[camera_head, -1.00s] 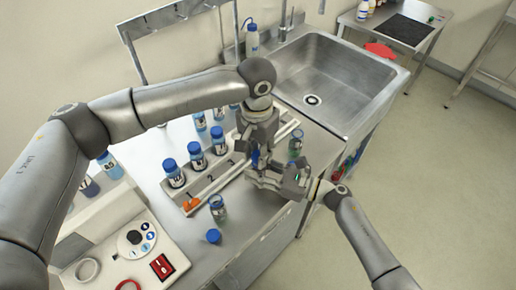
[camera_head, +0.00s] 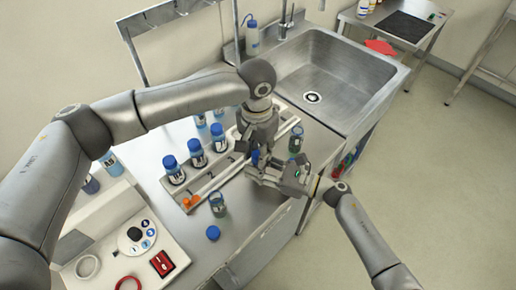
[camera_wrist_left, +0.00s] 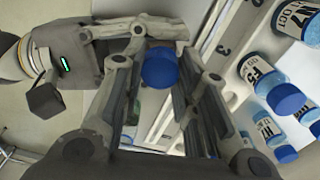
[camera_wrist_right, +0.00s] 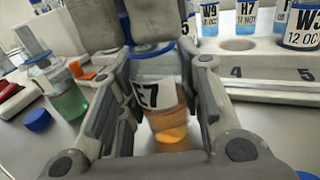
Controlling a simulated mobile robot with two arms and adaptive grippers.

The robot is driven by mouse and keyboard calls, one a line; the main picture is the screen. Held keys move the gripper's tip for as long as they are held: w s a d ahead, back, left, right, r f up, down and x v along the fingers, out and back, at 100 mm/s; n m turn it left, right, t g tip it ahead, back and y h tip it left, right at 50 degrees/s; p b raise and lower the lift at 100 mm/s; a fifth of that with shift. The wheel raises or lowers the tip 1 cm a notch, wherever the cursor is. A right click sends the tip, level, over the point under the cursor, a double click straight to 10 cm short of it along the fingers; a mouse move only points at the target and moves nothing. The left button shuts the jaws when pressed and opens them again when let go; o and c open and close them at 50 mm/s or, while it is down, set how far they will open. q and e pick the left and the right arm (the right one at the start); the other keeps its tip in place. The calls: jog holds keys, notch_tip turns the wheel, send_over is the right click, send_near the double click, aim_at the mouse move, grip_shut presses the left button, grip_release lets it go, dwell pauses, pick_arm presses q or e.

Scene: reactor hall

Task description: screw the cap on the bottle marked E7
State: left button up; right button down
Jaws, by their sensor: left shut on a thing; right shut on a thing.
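The bottle marked E7 (camera_wrist_right: 160,108) holds amber liquid and stands upright between the fingers of my right gripper (camera_wrist_right: 160,110), which is shut on it. In the head view my right gripper (camera_head: 262,172) is low beside the rack's right end. My left gripper (camera_head: 256,150) points down from above and is shut on the blue cap (camera_wrist_left: 159,68). The cap is over the bottle's mouth, and its lower edge shows as a blue band (camera_wrist_right: 150,50) in the right wrist view. I cannot tell how far it is threaded. The fingers hide most of the bottle in the head view.
A numbered rack (camera_head: 203,184) with several blue-capped bottles lies left of the grippers. An open bottle (camera_head: 217,204) and a loose blue cap (camera_head: 213,233) are on the counter in front. Another bottle (camera_head: 296,141) stands right of my left gripper. The sink (camera_head: 335,75) is behind.

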pick_arm(q)
jog(key=m, duration=0.5)
jog(key=shift+m, duration=0.3)
jog(key=m, duration=0.4)
jog(key=shift+m, duration=0.4)
jog(key=m, duration=0.6)
jog(key=shift+w+m, duration=0.1)
jog(key=shift+m, duration=0.3)
jog(key=m, duration=2.1)
jog(key=shift+m, duration=0.3)
